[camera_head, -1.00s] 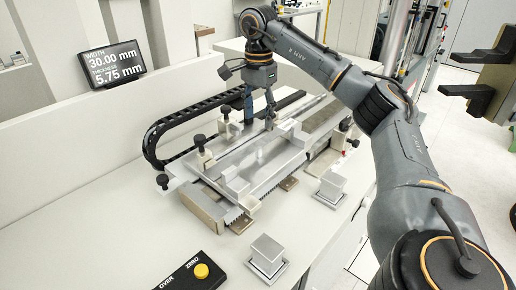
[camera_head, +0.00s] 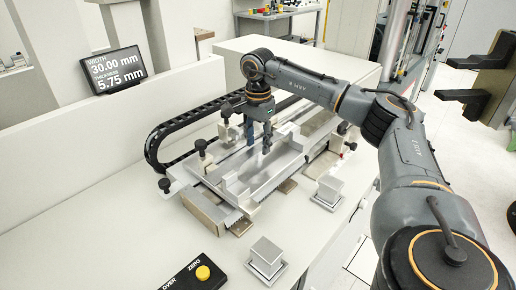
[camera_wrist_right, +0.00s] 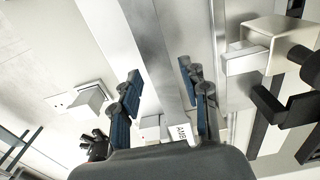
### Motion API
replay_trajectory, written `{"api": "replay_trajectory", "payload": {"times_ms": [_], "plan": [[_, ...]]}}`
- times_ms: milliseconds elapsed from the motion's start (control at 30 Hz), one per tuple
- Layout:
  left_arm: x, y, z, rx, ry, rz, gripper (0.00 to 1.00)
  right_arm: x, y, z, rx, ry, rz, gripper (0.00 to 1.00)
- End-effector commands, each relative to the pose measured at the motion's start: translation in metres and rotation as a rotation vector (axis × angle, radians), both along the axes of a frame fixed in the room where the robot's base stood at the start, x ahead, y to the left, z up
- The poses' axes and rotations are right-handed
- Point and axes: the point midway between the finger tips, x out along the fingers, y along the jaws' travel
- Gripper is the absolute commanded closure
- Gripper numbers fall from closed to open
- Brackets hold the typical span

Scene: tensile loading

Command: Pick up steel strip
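The steel strip (camera_wrist_right: 160,55) shows in the right wrist view as a long grey metal band running from the top edge down between my fingers. A small white label (camera_wrist_right: 180,134) with dark print shows near its lower end. My right gripper (camera_wrist_right: 165,92) is open, with one blue-padded finger on each side of the strip; I cannot tell whether either touches it. In the head view, my right gripper (camera_head: 257,138) is low over the metal measuring fixture (camera_head: 245,195), where the strip is hard to tell from the fixture. My left gripper is not in view.
A display (camera_head: 115,72) reads width 30.00 mm and thickness 5.75 mm. Metal blocks (camera_head: 267,255) (camera_head: 329,191) stand in front of the fixture. A button box (camera_head: 197,276) is at the front. A black cable chain (camera_head: 190,122) runs behind the fixture. Dark jaws (camera_head: 475,95) are at right.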

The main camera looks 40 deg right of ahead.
Motion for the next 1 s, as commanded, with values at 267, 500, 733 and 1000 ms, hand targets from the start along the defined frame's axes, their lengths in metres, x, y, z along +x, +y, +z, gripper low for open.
{"api": "replay_trajectory", "payload": {"times_ms": [267,500,733,1000], "plan": [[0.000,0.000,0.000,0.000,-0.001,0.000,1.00,0.000,0.000,0.000,0.000,0.000,0.000,1.00],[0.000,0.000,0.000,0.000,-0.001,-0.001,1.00,0.000,0.000,0.002,0.000,-0.002,0.000,1.00],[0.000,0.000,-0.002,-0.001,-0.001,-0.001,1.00,0.001,0.000,0.009,0.000,-0.003,0.000,1.00],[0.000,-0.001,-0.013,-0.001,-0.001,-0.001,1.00,0.004,0.014,0.044,0.002,-0.008,0.006,1.00]]}}
